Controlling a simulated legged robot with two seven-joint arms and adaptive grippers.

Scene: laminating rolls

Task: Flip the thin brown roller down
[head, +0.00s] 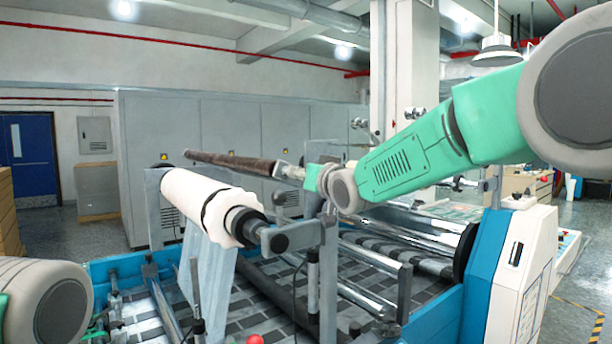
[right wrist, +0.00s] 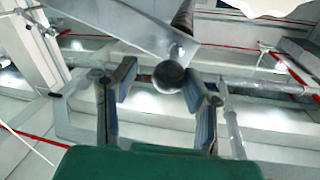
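The thin brown roller (head: 232,161) is raised above the machine in the head view, lying nearly level above the thick white roll (head: 208,203). My right gripper (head: 290,171) is at the roller's right end. The brown part (right wrist: 184,16) extends beyond a grey arm bracket (right wrist: 120,25). Only a link of my left arm shows at the lower left; its gripper is out of view.
The laminating machine's blue frame (head: 430,318) surrounds a grey patterned web (head: 265,318). A white and blue control housing (head: 520,265) stands at the right. Metal posts (head: 328,275) rise near the white roll. Grey cabinets (head: 235,125) stand behind.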

